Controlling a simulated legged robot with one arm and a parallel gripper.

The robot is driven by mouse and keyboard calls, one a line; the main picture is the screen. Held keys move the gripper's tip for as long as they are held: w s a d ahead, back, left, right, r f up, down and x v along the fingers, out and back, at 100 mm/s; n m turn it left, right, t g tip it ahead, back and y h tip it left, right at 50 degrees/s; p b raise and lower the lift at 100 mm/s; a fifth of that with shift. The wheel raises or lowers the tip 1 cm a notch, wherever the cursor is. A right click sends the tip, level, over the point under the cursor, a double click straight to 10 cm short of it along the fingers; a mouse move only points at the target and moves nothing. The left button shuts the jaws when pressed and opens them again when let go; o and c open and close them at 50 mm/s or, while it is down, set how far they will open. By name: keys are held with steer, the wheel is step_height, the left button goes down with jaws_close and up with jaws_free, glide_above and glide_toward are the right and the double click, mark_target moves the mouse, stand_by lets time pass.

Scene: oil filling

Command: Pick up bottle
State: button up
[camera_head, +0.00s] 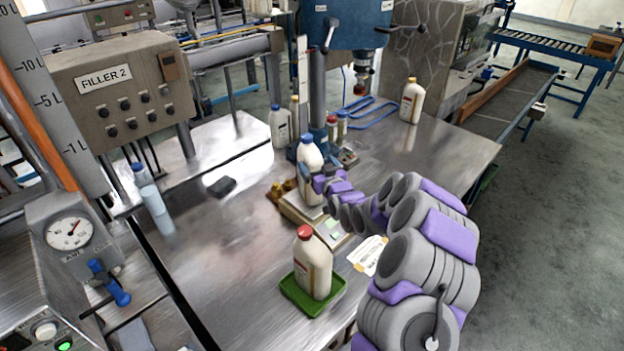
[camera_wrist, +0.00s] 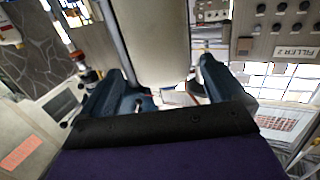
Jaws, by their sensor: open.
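A white bottle with a blue cap (camera_head: 309,153) stands upright on a small scale (camera_head: 298,208) at the middle of the metal table. My gripper (camera_head: 318,184) is at this bottle's body, reaching in from the right. In the wrist view the pale bottle body (camera_wrist: 158,42) fills the space between the two dark blue fingers of my gripper (camera_wrist: 166,82). The fingers are open, one on each side of it. I cannot tell whether either finger touches it. A second white bottle, with a red cap (camera_head: 313,265), stands in a green tray (camera_head: 293,291) nearer the front.
More bottles stand further back, one near the drill press column (camera_head: 280,126) and one at the back right (camera_head: 411,101). A paper label sheet (camera_head: 369,255) lies beside my arm. A dark block (camera_head: 222,187) lies on the left of the table. The Filler 2 panel (camera_head: 125,90) stands at left.

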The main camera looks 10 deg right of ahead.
mark_target(311, 159)
steer(key=x, duration=0.2)
steer(key=a+b+x, duration=0.1)
steer(key=x, duration=0.1)
steer(key=shift+s, duration=0.15)
steer(key=shift+w+d, duration=0.2)
steer(key=shift+w, duration=0.05)
steer(key=shift+d+r, duration=0.1)
steer(key=shift+d, duration=0.15)
steer(key=shift+c, duration=0.5)
steer(key=shift+a, duration=0.25)
steer(key=c, duration=0.7)
jaws_close()
